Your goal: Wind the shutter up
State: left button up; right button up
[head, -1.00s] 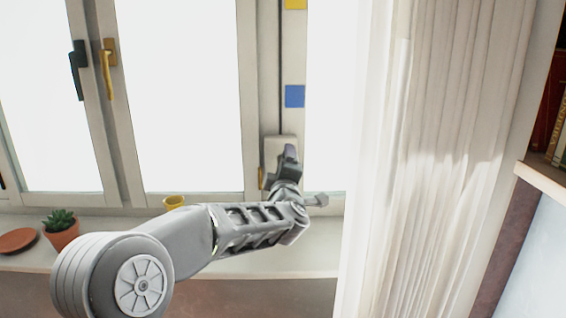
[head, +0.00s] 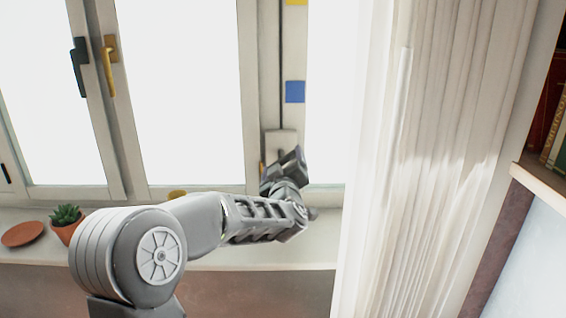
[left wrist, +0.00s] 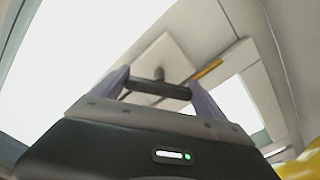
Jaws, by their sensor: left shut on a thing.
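A pale winder plate (head: 280,140) is fixed low on the window post, with a thin dark line running up the post above it. In the left wrist view the plate (left wrist: 158,58) carries a dark T-shaped crank handle (left wrist: 158,88). My left gripper (head: 284,160) is in front of the plate, tilted. Its two purple fingers (left wrist: 160,92) are shut on the crank handle's crossbar, one at each end. In the head view the handle is mostly hidden by the gripper. The shutter itself cannot be made out in the bright panes. My right gripper is not in view.
A yellow square and a blue square (head: 295,92) mark the post. A white curtain (head: 440,160) hangs close on the right. A potted plant (head: 66,222) and a terracotta saucer (head: 24,234) stand on the sill at left. A yellow cup (head: 177,194) is mostly hidden behind my arm.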

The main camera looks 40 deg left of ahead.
pick_arm(q)
jog(key=shift+f, duration=0.15)
jog(key=o, duration=1.3)
jog(key=shift+c, duration=0.2)
jog(key=shift+d, duration=0.1)
jog(key=v, duration=0.7)
jog(key=shift+s+d, duration=0.2)
jog(key=shift+s, duration=0.1)
